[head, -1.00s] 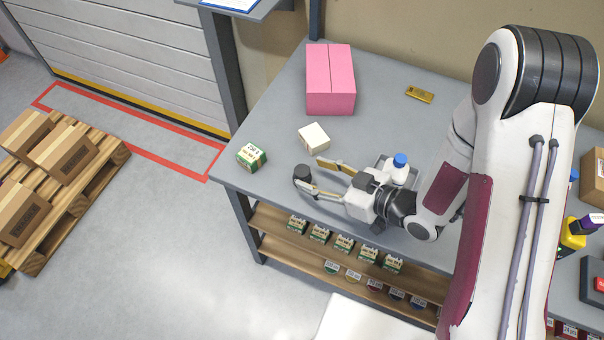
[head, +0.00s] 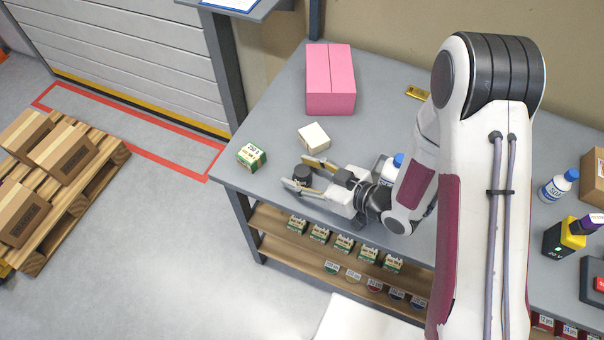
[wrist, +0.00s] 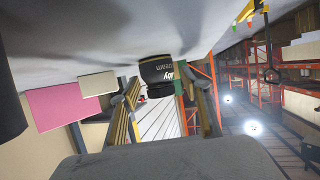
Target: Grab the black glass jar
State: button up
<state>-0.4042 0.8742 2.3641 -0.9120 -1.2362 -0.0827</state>
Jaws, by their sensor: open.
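The black glass jar (head: 302,171) stands upright on the grey table near its front left part. In the wrist view the jar (wrist: 157,70) appears upside down, with pale lettering on its side. My gripper (head: 299,174) is open, low over the table, with one finger on each side of the jar. In the wrist view the two fingers of my gripper (wrist: 160,88) flank the jar's lower picture edge. I cannot tell whether either finger touches it.
A cream box (head: 314,136) stands just behind the jar, and a green-and-white box (head: 251,157) sits to its left near the table edge. A pink box (head: 330,80) is farther back. A blue-capped white bottle (head: 390,172) is partly hidden behind my arm.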

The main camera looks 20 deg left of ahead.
aim_at(302, 170)
jog(key=c, duration=1.3)
jog(key=shift+r, duration=0.15)
grip_shut()
jog(key=shift+r, duration=4.85)
